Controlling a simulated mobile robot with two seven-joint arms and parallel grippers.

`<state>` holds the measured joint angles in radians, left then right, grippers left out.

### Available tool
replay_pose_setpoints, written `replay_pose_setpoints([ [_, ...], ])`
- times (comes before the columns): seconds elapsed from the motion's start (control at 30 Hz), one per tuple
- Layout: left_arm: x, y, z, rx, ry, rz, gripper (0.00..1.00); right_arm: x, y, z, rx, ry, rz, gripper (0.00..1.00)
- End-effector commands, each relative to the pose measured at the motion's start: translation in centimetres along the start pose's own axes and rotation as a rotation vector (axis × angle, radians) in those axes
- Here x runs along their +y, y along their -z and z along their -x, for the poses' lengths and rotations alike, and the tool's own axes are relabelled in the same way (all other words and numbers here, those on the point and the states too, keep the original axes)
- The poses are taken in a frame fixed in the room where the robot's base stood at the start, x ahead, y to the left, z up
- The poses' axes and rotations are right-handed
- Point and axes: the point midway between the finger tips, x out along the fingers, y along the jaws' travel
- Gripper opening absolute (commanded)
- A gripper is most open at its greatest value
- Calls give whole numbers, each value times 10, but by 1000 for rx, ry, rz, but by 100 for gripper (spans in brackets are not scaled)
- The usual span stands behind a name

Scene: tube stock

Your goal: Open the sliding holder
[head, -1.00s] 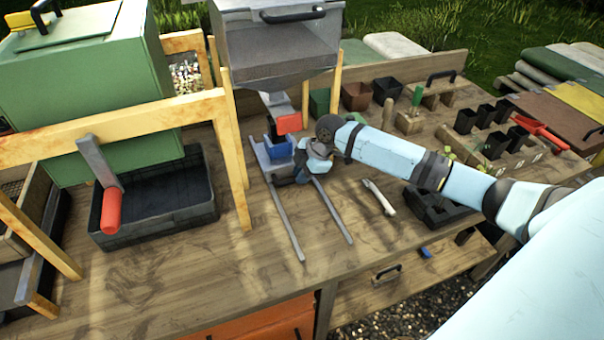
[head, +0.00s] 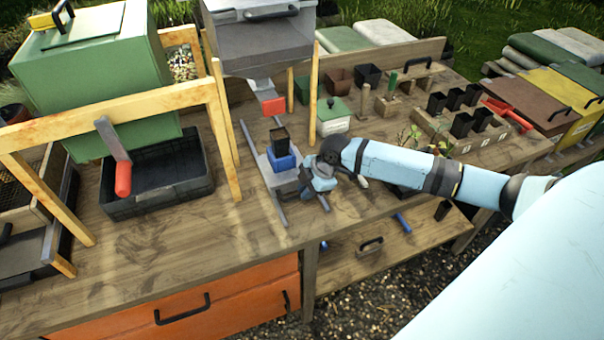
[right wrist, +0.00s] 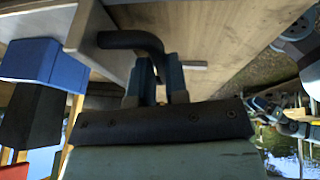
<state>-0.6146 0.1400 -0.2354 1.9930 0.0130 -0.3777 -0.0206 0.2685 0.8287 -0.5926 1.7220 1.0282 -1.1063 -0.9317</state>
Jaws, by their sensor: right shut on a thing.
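The sliding holder is a grey plate (head: 268,178) with a blue socket (head: 283,161) on it, on two grey rails. A dark pot (head: 280,138) stands in the socket, in front of the hopper's red flap (head: 273,107). The holder sits near the front ends of the rails. My right gripper (head: 310,182) is at the holder's front right side. In the right wrist view its fingers (right wrist: 160,82) are shut on the holder's black handle (right wrist: 130,40); the blue socket (right wrist: 45,62) and pot (right wrist: 30,118) show at the left. My left gripper is not in view.
A grey hopper (head: 265,45) stands behind the rails between wooden posts. Small pots and a green-lidded box (head: 333,116) stand at the right. Bare bench (head: 190,245) lies in front.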

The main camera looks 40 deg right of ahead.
Motion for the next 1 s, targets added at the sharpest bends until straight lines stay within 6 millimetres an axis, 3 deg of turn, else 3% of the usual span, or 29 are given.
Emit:
replay_pose_setpoints([
  [0.1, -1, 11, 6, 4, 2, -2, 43, -15, 3, 6, 1, 2, 1, 0],
  [0.33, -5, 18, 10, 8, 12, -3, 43, -33, 4, 7, 2, 0, 1, 0],
  [0.87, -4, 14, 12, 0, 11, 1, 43, -38, 4, 6, 2, 0, 0, 0],
  [0.9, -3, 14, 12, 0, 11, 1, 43, -38, 4, 6, 2, 0, 0, 19],
  [1.0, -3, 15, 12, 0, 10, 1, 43, -38, 4, 6, 2, 0, 0, 40],
])
